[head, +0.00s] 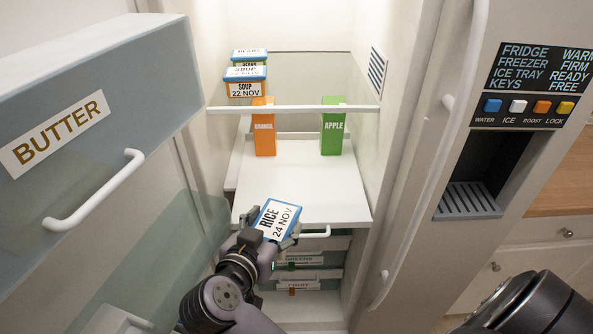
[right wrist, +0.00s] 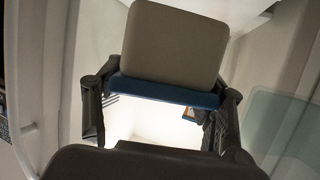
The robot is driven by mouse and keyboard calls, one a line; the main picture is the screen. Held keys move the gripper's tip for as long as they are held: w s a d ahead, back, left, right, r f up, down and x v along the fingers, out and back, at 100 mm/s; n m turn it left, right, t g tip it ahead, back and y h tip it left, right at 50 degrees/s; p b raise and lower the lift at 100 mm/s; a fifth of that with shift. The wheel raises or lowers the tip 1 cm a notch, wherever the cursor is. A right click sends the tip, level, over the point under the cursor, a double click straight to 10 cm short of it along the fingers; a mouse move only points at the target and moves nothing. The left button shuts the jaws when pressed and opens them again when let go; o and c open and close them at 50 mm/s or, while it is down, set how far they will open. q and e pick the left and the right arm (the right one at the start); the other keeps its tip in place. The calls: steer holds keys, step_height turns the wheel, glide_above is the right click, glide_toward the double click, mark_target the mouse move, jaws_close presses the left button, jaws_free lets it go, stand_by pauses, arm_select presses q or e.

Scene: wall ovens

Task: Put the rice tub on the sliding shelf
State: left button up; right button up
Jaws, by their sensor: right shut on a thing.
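The rice tub (head: 275,215) has a white label on its blue-edged lid reading RICE 24 NOV. My right gripper (head: 270,230) is shut on it, holding it tilted at the front left edge of the white sliding shelf (head: 305,190). In the right wrist view the tub (right wrist: 175,45) shows a beige face and a blue rim between the two fingers (right wrist: 163,98). The sliding shelf is pulled out and its front half is bare. Whether the tub touches the shelf cannot be told. My left gripper is not in view.
An orange carton (head: 263,130) and a green apple carton (head: 333,130) stand towards the shelf's back. Soup and beans tubs (head: 246,75) are stacked at back left. Drawers (head: 300,272) sit below.

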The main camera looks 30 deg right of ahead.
steer(key=w+d+p, duration=0.6)
steer(key=w+d, duration=0.9)
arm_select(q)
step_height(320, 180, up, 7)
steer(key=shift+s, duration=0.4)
arm_select(e)
steer(key=shift+w+d+f, duration=0.1)
steer(key=shift+d+f, duration=0.15)
steer(key=shift+f, duration=1.3)
steer(key=shift+w+d+f, duration=0.15)
steer(key=shift+d+f, duration=0.05)
steer(key=shift+f, duration=1.4)
steer(key=shift+w+d+f, duration=0.1)
steer(key=shift+d+f, duration=0.15)
steer(key=shift+f, duration=1.3)
steer(key=shift+f, duration=0.1)
steer(key=o, duration=1.9)
steer(key=shift+f, duration=0.1)
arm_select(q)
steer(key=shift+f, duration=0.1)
